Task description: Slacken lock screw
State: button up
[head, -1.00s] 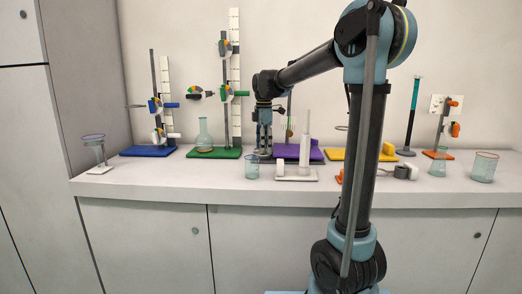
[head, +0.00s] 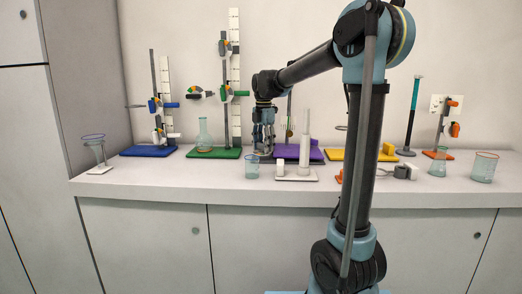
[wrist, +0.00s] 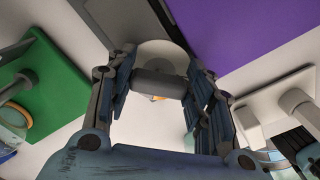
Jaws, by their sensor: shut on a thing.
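My gripper (head: 263,153) points down just above the bench, between the green-based stand and the purple-based stand. In the wrist view its two fingers (wrist: 160,105) stand on either side of a grey cylindrical piece (wrist: 158,83) and are shut on it. A small orange bit shows just below this piece, and a pale round shape lies beyond it. I cannot tell whether the piece is the lock screw. Coloured clamps with knobs sit on the blue-based stand (head: 154,104) and the green-based stand (head: 228,95). The purple base (head: 290,151) is right of my gripper.
A flask (head: 203,135) stands on the green base (head: 232,153). A small beaker (head: 252,166) and a white-based post (head: 304,150) stand close in front of my gripper. A yellow base (head: 345,154) and more glassware lie right.

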jog(key=shift+w+r+n, duration=0.1)
jog(key=shift+w+n, duration=0.05)
jog(key=shift+n, duration=0.15)
jog(key=n, duration=0.3)
jog(key=shift+w+a+n, duration=0.1)
jog(key=shift+a+n, duration=0.05)
jog(key=shift+n, duration=0.15)
jog(key=shift+n, duration=0.5)
jog(key=o, duration=1.2)
jog(key=shift+o, duration=0.2)
